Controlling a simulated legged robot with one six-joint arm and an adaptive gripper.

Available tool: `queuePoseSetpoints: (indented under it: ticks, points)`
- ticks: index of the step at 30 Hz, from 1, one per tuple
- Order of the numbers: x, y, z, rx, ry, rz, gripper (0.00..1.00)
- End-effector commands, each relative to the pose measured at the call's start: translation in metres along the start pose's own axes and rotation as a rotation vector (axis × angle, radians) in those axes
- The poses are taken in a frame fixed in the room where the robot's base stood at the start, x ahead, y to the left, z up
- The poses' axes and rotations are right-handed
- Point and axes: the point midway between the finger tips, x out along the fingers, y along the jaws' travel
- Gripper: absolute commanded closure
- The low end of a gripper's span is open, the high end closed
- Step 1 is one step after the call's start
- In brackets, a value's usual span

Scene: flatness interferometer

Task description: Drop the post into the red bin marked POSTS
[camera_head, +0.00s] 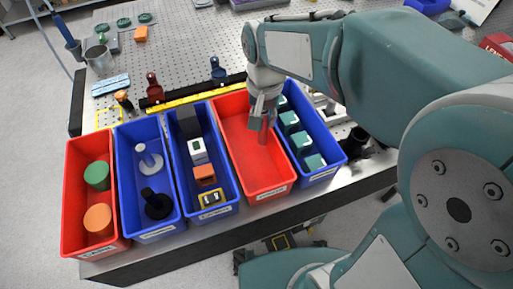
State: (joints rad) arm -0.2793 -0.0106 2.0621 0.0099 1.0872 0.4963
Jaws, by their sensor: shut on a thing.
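My gripper (262,112) points down over the far half of the long red bin (281,191), second from the right in the row. The visible floor of this bin looks bare. Its front label is too small to read. My gripper and arm hide part of the bin's far end.
A blue bin with teal blocks (314,162) adjoins on the right. To the left are a blue bin with several blocks (205,175), a blue bin with pedestals (157,203) and a red bin with round pieces (97,176). A perforated table (190,45) lies behind.

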Motion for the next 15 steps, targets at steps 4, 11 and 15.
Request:
queuePoseSetpoints:
  ticks: [4, 11, 15]
  points:
    - [0.0086, -0.0062, 0.0014, -0.004, 0.001, 0.005, 1.00]
    - [0.0099, -0.0046, 0.0009, -0.003, 0.002, 0.002, 1.00]
    - [0.0093, -0.0011, 0.0001, -0.003, 0.001, -0.001, 0.34]
